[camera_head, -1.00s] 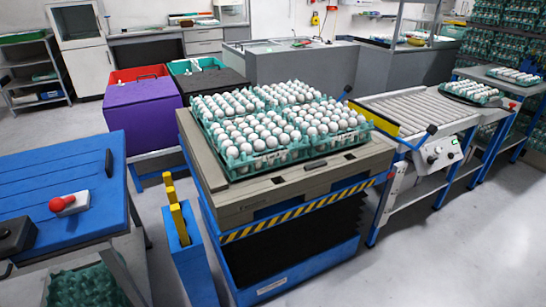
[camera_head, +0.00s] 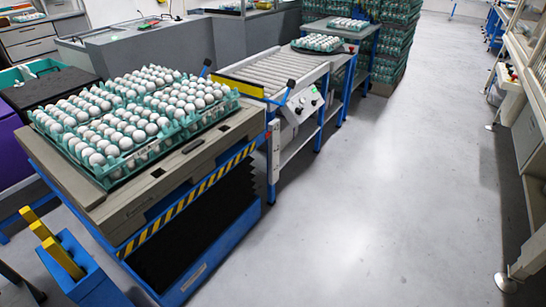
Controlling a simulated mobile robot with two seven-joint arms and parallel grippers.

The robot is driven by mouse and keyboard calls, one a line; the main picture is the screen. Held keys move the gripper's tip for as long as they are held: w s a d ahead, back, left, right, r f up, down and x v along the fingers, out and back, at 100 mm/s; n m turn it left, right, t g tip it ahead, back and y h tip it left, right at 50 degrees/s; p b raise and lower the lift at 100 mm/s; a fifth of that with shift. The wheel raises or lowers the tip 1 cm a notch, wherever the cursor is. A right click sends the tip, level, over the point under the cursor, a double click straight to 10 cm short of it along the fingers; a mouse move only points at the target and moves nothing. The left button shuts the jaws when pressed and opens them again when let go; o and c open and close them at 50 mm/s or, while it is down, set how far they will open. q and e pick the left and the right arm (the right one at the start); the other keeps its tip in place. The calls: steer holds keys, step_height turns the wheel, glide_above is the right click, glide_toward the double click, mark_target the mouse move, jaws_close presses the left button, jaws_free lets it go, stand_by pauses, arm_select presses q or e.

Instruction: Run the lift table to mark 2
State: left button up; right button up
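The lift table (camera_head: 150,240) stands at the left, with a blue frame, black bellows and a yellow-and-black striped edge. A grey-brown pallet (camera_head: 205,150) lies on its top. Teal egg trays (camera_head: 150,155) full of white eggs sit on the pallet. A control box (camera_head: 305,103) with knobs and a small green light is on the side of the roller conveyor (camera_head: 270,75). I cannot read any height mark on the lift table. Neither of my grippers is in view.
A blue stand with yellow uprights (camera_head: 75,272) is at the lower left. More egg trays (camera_head: 317,43) stand beyond the conveyor, with stacked trays (camera_head: 400,40) at the back. A workbench (camera_head: 530,130) is at the right edge. The grey floor (camera_head: 390,200) between is clear.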

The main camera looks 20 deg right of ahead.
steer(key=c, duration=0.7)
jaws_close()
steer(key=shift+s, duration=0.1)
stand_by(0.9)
